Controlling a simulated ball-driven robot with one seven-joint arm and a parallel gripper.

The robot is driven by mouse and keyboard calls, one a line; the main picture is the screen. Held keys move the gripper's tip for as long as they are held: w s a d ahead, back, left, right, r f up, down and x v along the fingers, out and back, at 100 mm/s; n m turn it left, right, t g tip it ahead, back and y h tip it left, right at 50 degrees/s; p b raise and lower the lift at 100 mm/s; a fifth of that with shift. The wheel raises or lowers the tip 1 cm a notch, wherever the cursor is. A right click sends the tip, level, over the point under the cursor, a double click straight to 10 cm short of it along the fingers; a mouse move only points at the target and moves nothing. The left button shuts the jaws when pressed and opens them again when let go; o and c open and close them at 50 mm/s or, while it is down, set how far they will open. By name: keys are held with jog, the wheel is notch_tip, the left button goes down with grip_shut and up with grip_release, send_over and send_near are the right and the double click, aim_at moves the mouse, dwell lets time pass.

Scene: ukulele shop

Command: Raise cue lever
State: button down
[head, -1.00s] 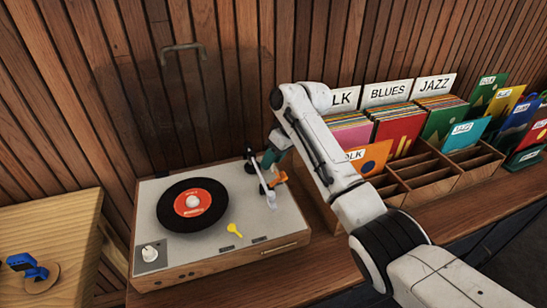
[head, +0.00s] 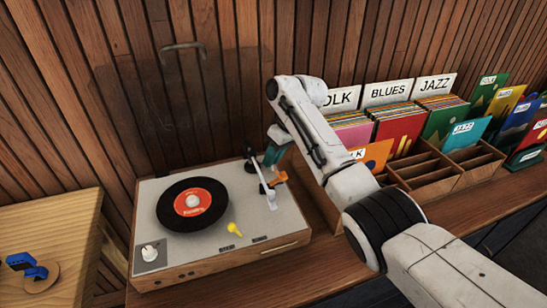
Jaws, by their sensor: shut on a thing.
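The record player (head: 285,222) stands on the wooden counter with a black record with a red label (head: 193,202) on its platter. The tonearm (head: 261,178) stands at its right rear, off the record. A small orange piece (head: 279,178) beside the tonearm looks like the cue lever. My gripper (head: 272,157), with teal fingers, reaches down from behind and is shut at this lever. The exact contact is small and partly hidden by the tonearm parts and my arm.
Record bins (head: 430,172) stand to the right, close to my arm. A clear lid with a handle (head: 183,47) rises behind the record. A wooden table (head: 50,230) with a blue object (head: 27,265) is at left.

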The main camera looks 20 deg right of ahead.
dwell(0.3)
jog(key=c, duration=1.1)
grip_release()
jog(key=v, duration=1)
jog(key=shift+r, duration=0.4)
jog(key=shift+d, duration=0.1)
